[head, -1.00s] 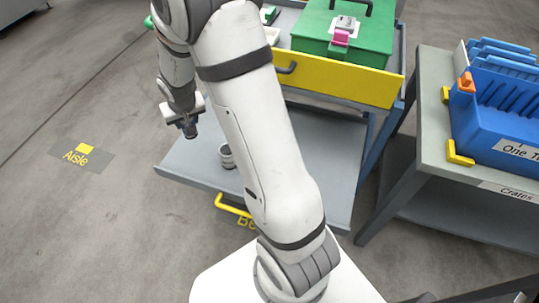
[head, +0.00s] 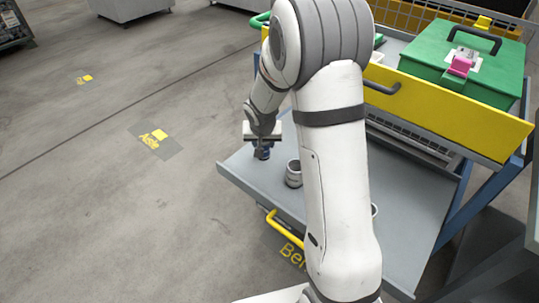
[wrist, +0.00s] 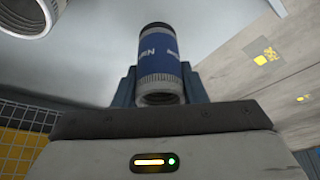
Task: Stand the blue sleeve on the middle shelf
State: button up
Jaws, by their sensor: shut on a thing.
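My gripper (head: 262,146) is shut on the blue sleeve (head: 262,154), seen over the far left part of a grey shelf (head: 340,190) in the head view. In the wrist view the blue sleeve (wrist: 160,50) sits between the two fingers. It has a blue band with white lettering and grey ribbed ends, with an open end facing the camera. Whether it touches the shelf I cannot tell. A grey sleeve (head: 294,174) stands on the shelf to the right of my gripper.
A yellow-fronted drawer (head: 450,110) with a green case (head: 480,65) is above the shelf at the right. A yellow handle (head: 284,229) is at the shelf's front. My arm hides part of the shelf, and a pale ring (head: 374,210) shows just beside it.

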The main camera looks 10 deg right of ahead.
jog(key=shift+f+b, duration=0.75)
jog(key=shift+f, duration=1.35)
jog(key=shift+f+b, duration=0.2)
jog(key=shift+b, duration=0.1)
jog(key=o, duration=1.2)
jog(key=shift+r, duration=0.1)
jog(key=p+v, duration=0.4)
jog(key=v, duration=0.7)
jog(key=s+r+n+g, duration=0.1)
jog(key=s+r, duration=0.2)
jog(key=s, duration=0.5)
jog(key=s+d+r+n+g, duration=0.1)
jog(key=s+r, duration=0.2)
jog(key=s, duration=0.5)
jog(key=s+r+y, duration=0.1)
jog(key=s+r, duration=0.2)
jog(key=s, duration=0.6)
jog(key=shift+d+r+n+g, duration=0.2)
jog(key=shift+r+n+g, duration=0.2)
